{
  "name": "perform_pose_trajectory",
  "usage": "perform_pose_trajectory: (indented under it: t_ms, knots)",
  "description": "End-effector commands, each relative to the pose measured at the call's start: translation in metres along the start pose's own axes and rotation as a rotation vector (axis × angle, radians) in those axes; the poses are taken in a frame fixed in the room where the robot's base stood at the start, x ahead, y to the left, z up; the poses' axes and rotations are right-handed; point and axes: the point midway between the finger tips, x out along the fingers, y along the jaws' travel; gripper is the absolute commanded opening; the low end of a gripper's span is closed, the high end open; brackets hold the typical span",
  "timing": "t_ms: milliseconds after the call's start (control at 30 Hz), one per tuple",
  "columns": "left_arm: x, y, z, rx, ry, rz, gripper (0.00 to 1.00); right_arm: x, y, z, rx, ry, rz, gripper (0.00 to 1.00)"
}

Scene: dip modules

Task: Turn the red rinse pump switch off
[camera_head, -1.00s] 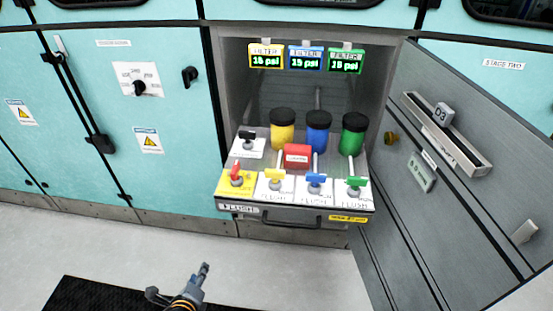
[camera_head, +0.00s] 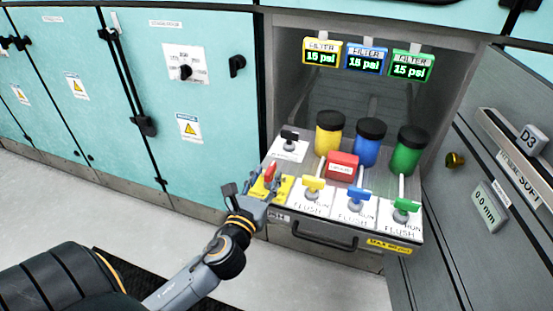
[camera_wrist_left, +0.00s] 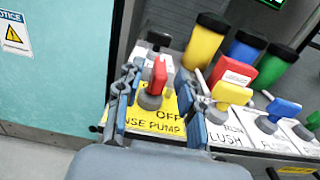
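The red rinse pump switch (camera_head: 270,173) stands on a yellow label plate at the left front corner of the pulled-out drawer. In the left wrist view, the red switch (camera_wrist_left: 158,80) rises from a grey round base; "OFF" and part of "RINSE PUMP" show on the yellow plate (camera_wrist_left: 150,122). My left gripper (camera_head: 256,194) is at this corner, partly covering the plate. In the wrist view its blue-grey fingers (camera_wrist_left: 160,88) are open, one on each side of the switch, with gaps visible. My right gripper is in neither view.
Yellow (camera_head: 313,187), blue (camera_head: 357,198) and green (camera_head: 403,205) flush switches stand in a row to the right. A red box (camera_head: 342,166) and a black-handled switch (camera_head: 289,140) are behind. An open grey door (camera_head: 465,215) bounds the right side.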

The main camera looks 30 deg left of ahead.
Motion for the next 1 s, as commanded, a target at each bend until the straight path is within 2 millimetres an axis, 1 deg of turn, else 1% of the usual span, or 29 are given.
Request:
perform_pose_trajectory:
  t_ms: [33, 200, 300, 400, 567, 800, 833, 867, 900, 1000]
  knots:
    - [0.011, 0.0, 0.001, -0.001, -0.003, 0.0, 0.38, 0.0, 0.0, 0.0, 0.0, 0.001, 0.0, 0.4]
    - [0.041, 0.0, 0.0, -0.002, -0.001, 0.001, 0.38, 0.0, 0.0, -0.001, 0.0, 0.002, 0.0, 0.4]
    - [0.054, 0.0, -0.001, -0.001, 0.0, 0.0, 0.38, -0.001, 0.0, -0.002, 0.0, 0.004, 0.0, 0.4]
    - [0.064, 0.0, -0.001, -0.001, 0.001, 0.0, 0.38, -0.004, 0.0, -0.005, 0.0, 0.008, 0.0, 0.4]
    - [0.07, 0.0, -0.001, -0.002, 0.002, 0.0, 0.38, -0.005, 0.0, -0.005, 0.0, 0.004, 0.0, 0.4]
    - [0.071, 0.0, -0.001, -0.002, 0.002, 0.0, 0.38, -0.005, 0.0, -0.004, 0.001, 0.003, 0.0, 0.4]
    - [0.071, 0.0, -0.001, -0.002, 0.002, 0.0, 0.34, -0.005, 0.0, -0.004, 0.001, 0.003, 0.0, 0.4]
    - [0.071, 0.0, -0.001, -0.002, 0.002, 0.0, 0.28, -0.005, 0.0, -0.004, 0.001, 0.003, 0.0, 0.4]
    - [0.071, 0.0, -0.001, -0.002, 0.002, 0.0, 0.19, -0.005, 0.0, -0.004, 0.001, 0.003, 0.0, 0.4]
    - [0.07, 0.0, -0.001, -0.002, 0.002, 0.0, 0.0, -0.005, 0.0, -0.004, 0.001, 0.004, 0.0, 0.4]
